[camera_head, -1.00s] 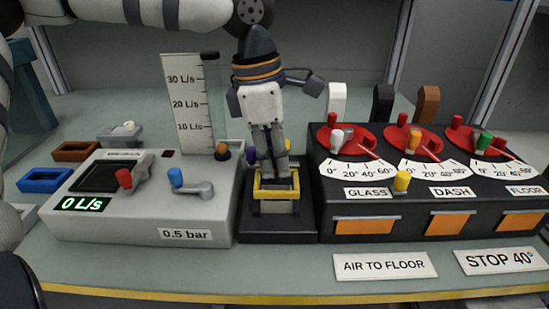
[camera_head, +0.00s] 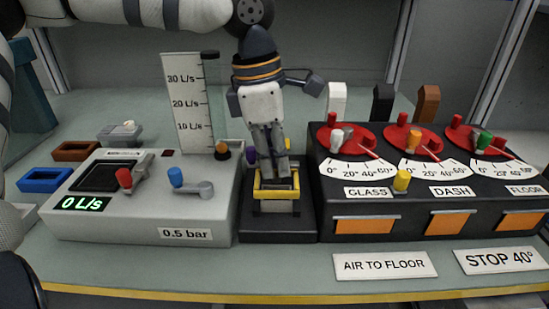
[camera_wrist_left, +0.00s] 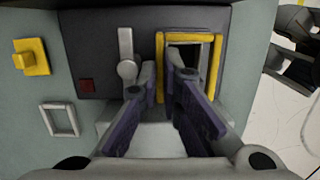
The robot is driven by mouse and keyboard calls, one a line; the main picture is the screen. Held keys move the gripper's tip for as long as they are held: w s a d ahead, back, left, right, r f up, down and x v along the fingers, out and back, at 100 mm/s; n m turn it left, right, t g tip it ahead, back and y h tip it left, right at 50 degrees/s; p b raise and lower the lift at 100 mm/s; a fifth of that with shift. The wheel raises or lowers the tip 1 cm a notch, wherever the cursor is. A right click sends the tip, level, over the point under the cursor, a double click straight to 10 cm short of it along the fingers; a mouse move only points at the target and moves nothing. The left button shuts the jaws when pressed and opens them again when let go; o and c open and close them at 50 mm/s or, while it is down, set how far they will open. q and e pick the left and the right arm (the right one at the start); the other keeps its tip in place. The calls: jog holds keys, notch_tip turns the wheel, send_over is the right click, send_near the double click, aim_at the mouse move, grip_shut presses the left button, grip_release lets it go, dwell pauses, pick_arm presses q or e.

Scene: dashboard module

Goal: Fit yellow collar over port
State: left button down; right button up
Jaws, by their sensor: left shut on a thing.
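The yellow collar (camera_head: 295,188) is a rectangular frame at the port (camera_head: 274,207), on the dark block in the middle of the head view. My left gripper (camera_head: 270,181) reaches down to it from above, fingers close together. In the left wrist view, the collar (camera_wrist_left: 216,67) surrounds a pale-rimmed dark rectangular opening, the port (camera_wrist_left: 185,55). There, my left gripper (camera_wrist_left: 161,72) is shut on the collar's left side, between its purple-padded fingers. The fingers hide part of the collar. I cannot tell how deep the collar sits on the port. My right gripper is not in view.
A grey console (camera_head: 205,222) with levers stands close on the left. A flow gauge (camera_head: 187,105) rises behind. The bench front (camera_head: 285,270) is clear before the port.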

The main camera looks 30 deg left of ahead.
pick_arm(q)
jog(key=shift+f, duration=0.9)
jog(key=c, duration=1.7)
grip_release()
jog(key=shift+r, duration=0.15)
notch_tip(320, 180, up, 12)
jog(key=s+a, duration=0.1)
jog(key=shift+a, duration=0.3)
jog(key=shift+f, duration=0.2)
